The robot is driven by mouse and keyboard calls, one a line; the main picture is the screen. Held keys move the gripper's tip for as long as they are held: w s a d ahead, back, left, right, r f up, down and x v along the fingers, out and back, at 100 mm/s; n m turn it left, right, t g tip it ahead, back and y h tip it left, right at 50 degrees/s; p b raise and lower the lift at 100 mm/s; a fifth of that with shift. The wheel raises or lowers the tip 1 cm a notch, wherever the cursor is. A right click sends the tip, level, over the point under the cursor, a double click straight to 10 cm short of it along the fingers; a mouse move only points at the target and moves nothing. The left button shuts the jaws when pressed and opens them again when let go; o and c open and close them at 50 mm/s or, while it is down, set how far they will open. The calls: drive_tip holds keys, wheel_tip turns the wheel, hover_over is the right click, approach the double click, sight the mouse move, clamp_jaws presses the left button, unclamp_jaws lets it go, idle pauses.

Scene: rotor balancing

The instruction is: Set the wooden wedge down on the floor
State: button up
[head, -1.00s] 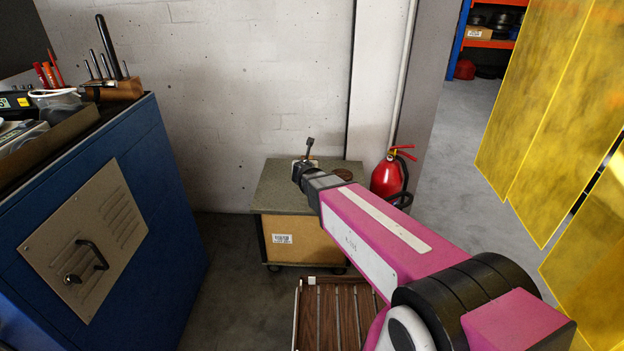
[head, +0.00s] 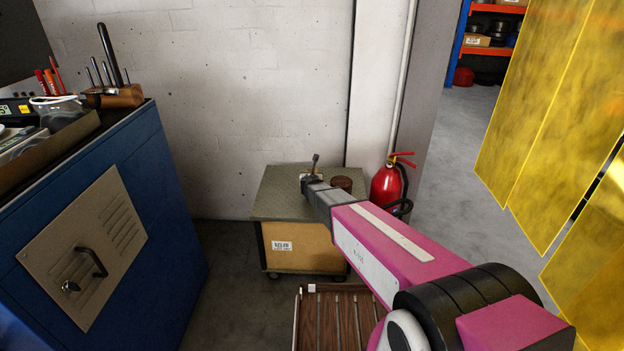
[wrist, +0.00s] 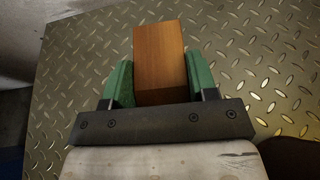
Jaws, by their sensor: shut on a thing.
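The wooden wedge (wrist: 160,50) is an orange-brown block in the wrist view. My gripper (wrist: 157,78) is shut on it, with a green finger against each side. Behind the wedge in that view is a diamond-plate metal surface. I cannot tell the gap between wedge and plate. In the head view my arm reaches to the plate-topped trolley (head: 270,195); the wedge cannot be made out there. Bare grey floor (head: 230,240) shows between the trolley and the blue cabinet.
The blue cabinet (head: 165,220) stands at left. A red fire extinguisher (head: 387,187) stands right of the trolley. A brown round object (head: 342,183) is on the trolley. A slatted brown piece (head: 335,320) lies in front. Yellow curtain strips (head: 545,100) hang at right.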

drive_tip(key=shift+f, duration=0.25)
drive_tip(key=shift+f, duration=0.1)
drive_tip(key=o, duration=1)
